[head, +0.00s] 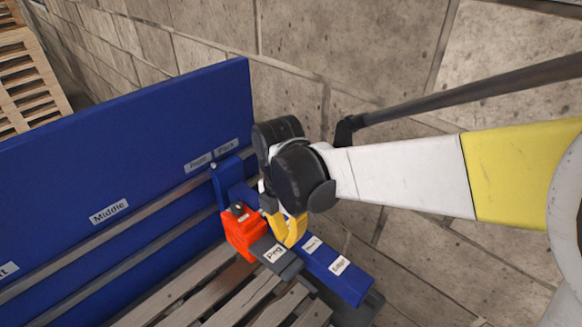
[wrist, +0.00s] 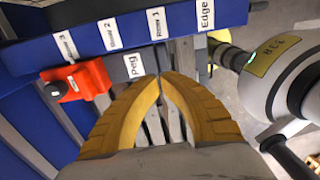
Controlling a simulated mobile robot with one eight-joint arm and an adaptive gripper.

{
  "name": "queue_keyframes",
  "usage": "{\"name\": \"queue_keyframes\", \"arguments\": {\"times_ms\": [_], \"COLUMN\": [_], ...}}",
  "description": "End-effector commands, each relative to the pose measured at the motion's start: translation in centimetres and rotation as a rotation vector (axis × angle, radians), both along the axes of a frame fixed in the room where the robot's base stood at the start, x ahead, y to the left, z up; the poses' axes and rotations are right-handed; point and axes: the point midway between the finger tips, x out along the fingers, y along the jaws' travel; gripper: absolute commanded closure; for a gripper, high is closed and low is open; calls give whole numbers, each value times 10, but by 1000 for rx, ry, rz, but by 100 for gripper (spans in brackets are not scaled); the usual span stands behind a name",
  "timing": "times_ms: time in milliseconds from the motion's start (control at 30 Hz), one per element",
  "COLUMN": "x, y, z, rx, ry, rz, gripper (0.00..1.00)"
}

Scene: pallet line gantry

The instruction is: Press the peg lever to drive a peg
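The peg lever (head: 287,266) is a dark grey bar labelled "Peg", sticking out of a red-orange housing (head: 241,233) beside a blue beam. In the wrist view, the lever (wrist: 119,66) lies just beyond and left of my fingertips, and the housing (wrist: 75,82) is further left. My gripper (head: 290,243) has yellow fingers, close to the lever and housing in the head view. In the wrist view, the tips of my gripper (wrist: 161,76) meet and hold nothing visible. I cannot tell whether they touch the lever. One finger hides part of the lever's lower side.
The blue beam (head: 325,262) carries several labels, including "Edge". Wooden slats (head: 190,300) lie below the lever. A tall blue panel (head: 130,140) stands behind, with several labels. A stone wall (head: 400,45) rises at the back. Stacked pallets (head: 30,80) stand far left.

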Motion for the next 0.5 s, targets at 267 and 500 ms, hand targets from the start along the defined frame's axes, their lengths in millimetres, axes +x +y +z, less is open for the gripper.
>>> {"name": "queue_keyframes", "arguments": {"times_ms": [267, 500], "x": [-2, -4], "y": [-3, -5], "z": [-62, -92], "rx": [0, 0], "ry": [0, 0], "rz": [-1, -1], "gripper": [100, 100]}}
